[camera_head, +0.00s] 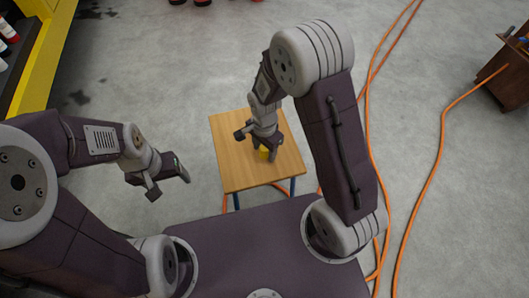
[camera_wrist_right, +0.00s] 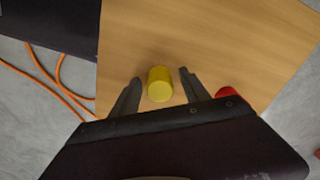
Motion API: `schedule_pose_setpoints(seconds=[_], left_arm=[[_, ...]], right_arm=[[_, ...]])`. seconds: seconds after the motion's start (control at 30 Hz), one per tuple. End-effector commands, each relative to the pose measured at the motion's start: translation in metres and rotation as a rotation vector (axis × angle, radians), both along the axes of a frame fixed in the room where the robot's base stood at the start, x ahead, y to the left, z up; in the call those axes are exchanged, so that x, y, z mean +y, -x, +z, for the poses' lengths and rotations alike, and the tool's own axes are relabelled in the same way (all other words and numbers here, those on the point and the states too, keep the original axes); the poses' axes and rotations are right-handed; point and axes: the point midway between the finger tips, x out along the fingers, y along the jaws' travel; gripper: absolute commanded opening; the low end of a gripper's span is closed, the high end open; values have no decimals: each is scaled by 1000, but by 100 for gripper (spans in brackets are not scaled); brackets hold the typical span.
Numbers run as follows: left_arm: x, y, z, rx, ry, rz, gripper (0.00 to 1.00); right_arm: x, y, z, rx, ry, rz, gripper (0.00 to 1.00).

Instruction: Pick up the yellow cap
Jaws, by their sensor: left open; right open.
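The yellow cap (camera_head: 263,153) stands on the small wooden table (camera_head: 231,170) in the head view, partly hidden by my right gripper (camera_head: 262,155). In the right wrist view the yellow cap (camera_wrist_right: 159,84) lies between the two open fingers of my right gripper (camera_wrist_right: 158,88), with a gap on each side. My left gripper (camera_head: 170,184) is open and empty, in the air to the left of the table.
A red object (camera_wrist_right: 228,92) is partly visible beside the right finger in the right wrist view. Orange hoses (camera_head: 441,140) run over the grey floor. A yellow-edged shelf (camera_head: 42,55) stands at the left and a wooden cabinet (camera_head: 510,75) at the right.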

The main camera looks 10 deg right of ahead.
Motion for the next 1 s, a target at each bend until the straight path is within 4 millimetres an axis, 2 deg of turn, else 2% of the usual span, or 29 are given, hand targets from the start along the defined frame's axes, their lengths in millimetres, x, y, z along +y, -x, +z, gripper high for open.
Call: schedule_pose_setpoints(seconds=[0.07,0.2,0.27,0.57,0.67,0.83,0.87,1.0], left_arm=[[0,0,2,0,0,0,73],[0,0,2,0,0,0,73],[0,0,2,0,0,0,73],[0,0,4,0,0,0,73],[0,0,12,0,0,0,73],[0,0,36,0,0,0,73],[0,0,39,-1,0,0,73],[0,0,52,0,0,0,73]], right_arm=[[0,0,2,0,0,0,54],[0,0,2,0,0,0,15],[0,0,2,0,0,0,0],[0,0,5,0,0,0,0],[0,0,16,0,0,0,0],[0,0,49,-2,0,0,0],[-2,1,54,0,0,-1,0],[-32,16,70,1,1,-8,0]])
